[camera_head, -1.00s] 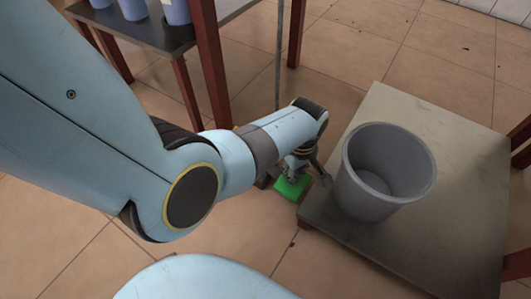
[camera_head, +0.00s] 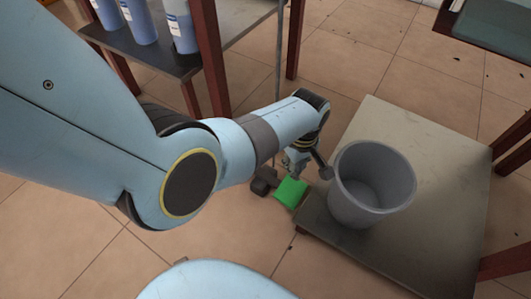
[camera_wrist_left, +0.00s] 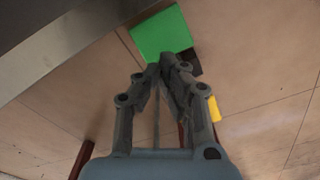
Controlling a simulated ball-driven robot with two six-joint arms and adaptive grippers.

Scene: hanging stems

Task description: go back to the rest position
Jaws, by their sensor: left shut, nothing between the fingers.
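My left gripper (camera_head: 297,165) is beside the left edge of the low grey table, just left of the grey bucket. In the left wrist view the left gripper (camera_wrist_left: 164,64) is shut, its fingertips together with nothing between them. A green block-like thing (camera_head: 291,192) shows just below the gripper in the head view. It also shows beyond the fingertips in the left wrist view (camera_wrist_left: 161,34); I cannot tell whether they touch. My right gripper is not in view.
A grey bucket (camera_head: 371,184) stands on the low table (camera_head: 424,150). Several blue containers (camera_head: 180,28) stand on a shelf (camera_head: 155,58) with dark red posts at upper left. A thin upright rod (camera_head: 277,60) rises behind the gripper. Tiled floor lies open at the top.

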